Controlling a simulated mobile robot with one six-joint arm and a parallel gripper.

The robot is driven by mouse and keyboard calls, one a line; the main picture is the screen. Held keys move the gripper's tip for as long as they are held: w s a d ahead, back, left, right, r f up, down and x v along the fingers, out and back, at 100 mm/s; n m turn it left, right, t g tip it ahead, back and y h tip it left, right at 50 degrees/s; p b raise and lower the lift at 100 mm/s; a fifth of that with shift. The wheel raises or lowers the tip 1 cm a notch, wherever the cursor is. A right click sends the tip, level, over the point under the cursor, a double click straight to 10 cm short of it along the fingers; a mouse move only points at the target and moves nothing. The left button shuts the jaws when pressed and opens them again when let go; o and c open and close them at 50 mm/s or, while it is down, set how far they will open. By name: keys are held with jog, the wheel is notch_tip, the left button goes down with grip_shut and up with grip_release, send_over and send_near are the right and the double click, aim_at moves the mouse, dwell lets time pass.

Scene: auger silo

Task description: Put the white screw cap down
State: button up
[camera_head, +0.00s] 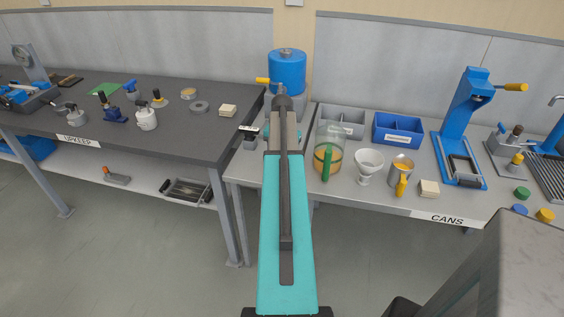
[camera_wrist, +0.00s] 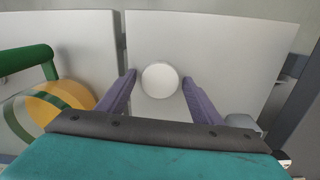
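The white screw cap (camera_wrist: 160,80) shows as a plain white disc in the wrist view, between the two purple fingers of my gripper (camera_wrist: 159,77). A narrow gap shows on each side of the cap, so the fingers stand open around it. Pale grey surface shows behind the cap; whether the cap rests on it I cannot tell. In the head view my arm hides the cap and the fingertips, near the back of the light bench (camera_head: 245,172).
A clear jug (camera_head: 328,140) with orange contents and a green handle stands right of my arm. A white funnel (camera_head: 368,165), a metal mug (camera_head: 402,168) and grey (camera_head: 342,121) and blue (camera_head: 398,130) bins are farther right. A blue drum (camera_head: 287,72) stands behind.

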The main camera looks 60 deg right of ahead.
jog(key=shift+r, duration=0.15)
jog(key=shift+r+b, duration=0.9)
jog(key=shift+r, duration=5.1)
jog(key=shift+r, duration=0.1)
